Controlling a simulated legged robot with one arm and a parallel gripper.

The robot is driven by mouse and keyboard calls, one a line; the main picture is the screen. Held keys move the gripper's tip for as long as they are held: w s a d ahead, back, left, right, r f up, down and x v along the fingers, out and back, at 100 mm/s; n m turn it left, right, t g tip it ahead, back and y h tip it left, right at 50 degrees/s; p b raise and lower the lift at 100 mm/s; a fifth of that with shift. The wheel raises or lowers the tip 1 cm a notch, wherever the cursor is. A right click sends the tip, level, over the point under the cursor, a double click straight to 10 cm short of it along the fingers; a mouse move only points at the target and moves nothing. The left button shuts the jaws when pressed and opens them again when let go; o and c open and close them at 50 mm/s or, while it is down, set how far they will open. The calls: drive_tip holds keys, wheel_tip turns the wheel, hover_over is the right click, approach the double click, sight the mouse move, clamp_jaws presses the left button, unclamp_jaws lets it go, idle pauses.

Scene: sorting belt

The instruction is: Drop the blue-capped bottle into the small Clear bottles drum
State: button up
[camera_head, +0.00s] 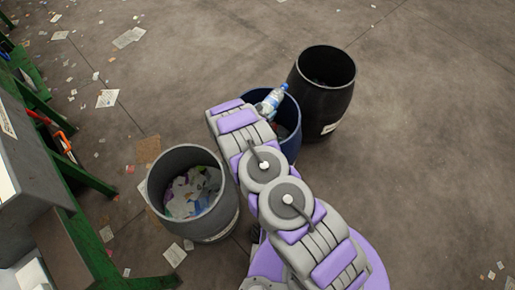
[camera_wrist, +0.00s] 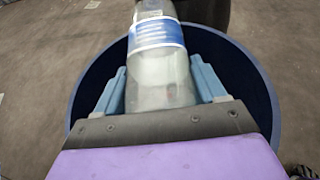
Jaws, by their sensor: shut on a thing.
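The blue-capped bottle (camera_head: 272,100) is clear with a blue label and is in my gripper, over the blue drum (camera_head: 292,141). In the wrist view the bottle (camera_wrist: 158,58) lies between the two blue fingers of my gripper (camera_wrist: 162,85), which is shut on it. Its cap end is cut off at the top of that view. The blue drum's rim (camera_wrist: 265,85) surrounds the gripper there. My arm hides part of this drum in the head view. No drum label is readable, so I cannot tell which one is Clear bottles.
A grey drum (camera_head: 226,214) holding paper scraps stands to the left. A black drum (camera_head: 325,110) stands behind and right of the blue one. A green-framed belt structure (camera_head: 88,178) runs along the left edge. Paper litter lies on the floor; the right side is mostly clear.

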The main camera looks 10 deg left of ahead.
drive_tip(key=shift+d+f, duration=0.15)
drive_tip(key=shift+d, duration=0.4)
drive_tip(key=o, duration=0.6)
drive_tip(key=shift+a, duration=0.1)
drive_tip(key=o, duration=0.4)
drive_tip(key=shift+a, duration=0.35)
drive_tip(key=shift+o, duration=0.5)
drive_tip(key=shift+d, duration=0.1)
drive_tip(key=shift+d, duration=0.1)
drive_tip(key=p+v, duration=0.4)
drive_tip(key=v, duration=1.3)
drive_tip(key=shift+a, duration=0.25)
drive_tip(key=shift+s, duration=0.1)
